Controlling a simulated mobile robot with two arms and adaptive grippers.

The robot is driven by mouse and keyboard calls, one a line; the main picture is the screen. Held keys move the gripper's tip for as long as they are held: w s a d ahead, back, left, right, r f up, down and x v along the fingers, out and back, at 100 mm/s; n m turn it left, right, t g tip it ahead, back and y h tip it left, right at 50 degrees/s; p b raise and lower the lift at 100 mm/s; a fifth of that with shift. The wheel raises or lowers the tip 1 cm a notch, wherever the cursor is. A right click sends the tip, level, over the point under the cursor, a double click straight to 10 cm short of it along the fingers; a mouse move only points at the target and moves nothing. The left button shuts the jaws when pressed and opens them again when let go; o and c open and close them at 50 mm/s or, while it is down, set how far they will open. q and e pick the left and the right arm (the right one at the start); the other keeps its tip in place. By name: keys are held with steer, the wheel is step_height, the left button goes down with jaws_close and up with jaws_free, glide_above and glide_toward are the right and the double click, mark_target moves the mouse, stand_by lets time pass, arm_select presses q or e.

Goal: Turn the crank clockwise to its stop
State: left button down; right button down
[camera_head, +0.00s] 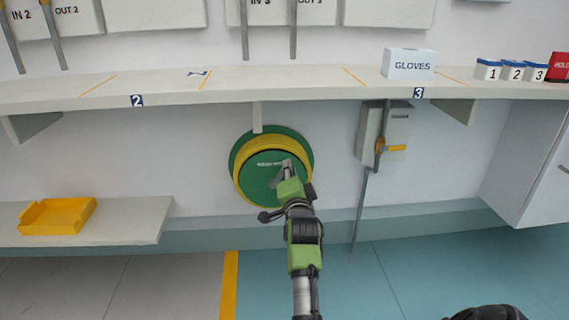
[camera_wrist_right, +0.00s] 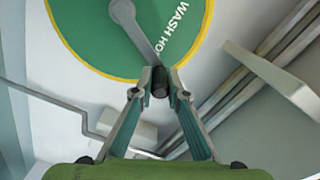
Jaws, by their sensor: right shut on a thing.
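The crank is a grey arm on a round green wash hose reel (camera_head: 256,185) with a yellow rim, mounted on the wall under the shelf. In the right wrist view the crank arm (camera_wrist_right: 137,28) runs from its hub at the upper left down to a dark handle (camera_wrist_right: 160,82). My right gripper (camera_head: 289,178) is at the reel's lower right part, and its fingers (camera_wrist_right: 160,85) are shut on the crank handle. In the head view my gripper hides most of the handle. My left gripper is not in view.
A long shelf (camera_head: 300,88) runs above the reel, with a GLOVES box (camera_head: 408,64) on it. A low shelf (camera_head: 120,225) with a yellow tray (camera_head: 57,217) is at left.

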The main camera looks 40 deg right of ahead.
steer(key=shift+s+d+f+m, duration=0.1)
steer(key=shift+d+f+m, duration=0.1)
steer(key=shift+m, duration=0.1)
steer(key=c, duration=2)
jaws_free()
steer(key=shift+r, duration=0.1)
step_height(320, 180, up, 10)
steer(key=shift+f, duration=0.1)
